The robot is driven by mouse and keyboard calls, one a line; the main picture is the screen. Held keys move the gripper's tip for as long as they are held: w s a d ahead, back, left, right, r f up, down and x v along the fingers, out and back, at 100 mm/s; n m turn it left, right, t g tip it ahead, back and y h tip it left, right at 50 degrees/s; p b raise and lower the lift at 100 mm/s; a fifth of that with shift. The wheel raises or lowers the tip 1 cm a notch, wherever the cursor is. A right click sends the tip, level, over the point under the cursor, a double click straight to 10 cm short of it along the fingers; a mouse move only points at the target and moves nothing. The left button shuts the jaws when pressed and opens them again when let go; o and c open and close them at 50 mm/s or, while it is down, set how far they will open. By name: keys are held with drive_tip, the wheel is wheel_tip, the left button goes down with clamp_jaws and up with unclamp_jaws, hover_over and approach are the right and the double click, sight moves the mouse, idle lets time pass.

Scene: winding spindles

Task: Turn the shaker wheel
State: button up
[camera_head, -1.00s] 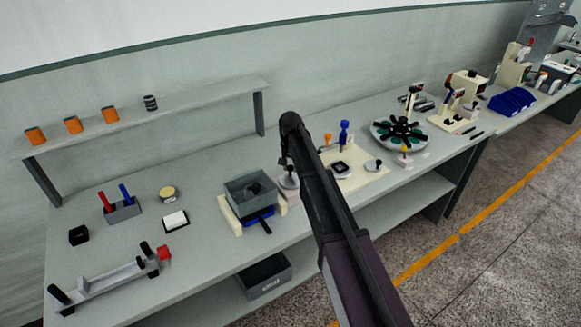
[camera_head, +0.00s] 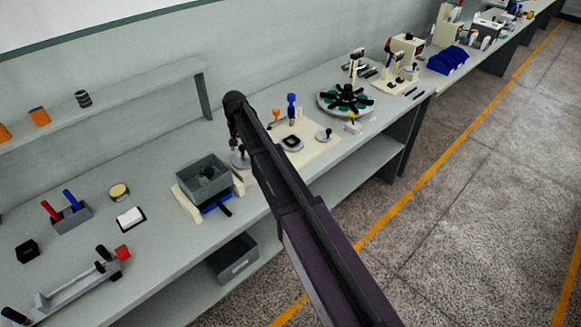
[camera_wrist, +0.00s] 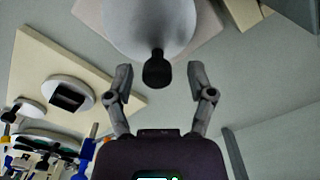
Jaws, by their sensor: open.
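The shaker stands on the bench as a grey open box (camera_head: 204,172) on a cream base, with a dark lump inside. The pale round wheel (camera_head: 240,161) with a black knob is at the box's right side, partly hidden by my arm. In the wrist view the wheel (camera_wrist: 142,28) fills the top centre, and its black knob (camera_wrist: 157,70) points toward me. My gripper (camera_wrist: 159,78) is open, one finger on each side of the knob, with visible gaps. In the head view my gripper (camera_head: 233,138) is small and dark above the wheel.
A cream board (camera_head: 318,146) with a small dark-topped disc and a blue handle stands to the right. A round rack with black arms (camera_head: 345,99) is farther right. A red and blue tool holder (camera_head: 70,215) is at left. A shelf (camera_head: 140,95) runs along the wall.

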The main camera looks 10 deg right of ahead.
sight(236, 162)
drive_tip(key=n, duration=0.2)
drive_tip(key=a+n, duration=0.1)
drive_tip(key=n, duration=0.2)
drive_tip(key=shift+s+a, duration=0.15)
drive_tip(key=shift+s, duration=0.05)
drive_tip(key=n, duration=0.3)
drive_tip(key=s+a+n, duration=0.1)
drive_tip(key=shift+n, duration=0.4)
drive_tip(key=n, duration=0.2)
drive_tip(key=s+n, duration=0.1)
drive_tip(key=n, duration=0.1)
drive_tip(key=shift+a+n, duration=0.2)
drive_tip(key=shift+n, duration=0.1)
drive_tip(key=n, duration=0.1)
drive_tip(key=s+n, duration=0.1)
drive_tip(key=n, duration=0.3)
drive_tip(key=shift+s, duration=0.25)
drive_tip(key=shift+r+n, duration=0.3)
wheel_tip(236, 162, up, 14)
drive_tip(key=p, duration=1.4)
drive_tip(key=s+d+f+m+b, duration=0.3)
drive_tip(key=s+d+m, duration=0.3)
drive_tip(key=s+d, duration=0.3)
drive_tip(key=s+d+f+m+b, duration=0.3)
drive_tip(key=s+d+m, duration=0.4)
drive_tip(key=s+d, duration=0.3)
drive_tip(key=shift+s+d+f, duration=0.3)
drive_tip(key=shift+s+f, duration=0.05)
drive_tip(key=shift+s, duration=0.1)
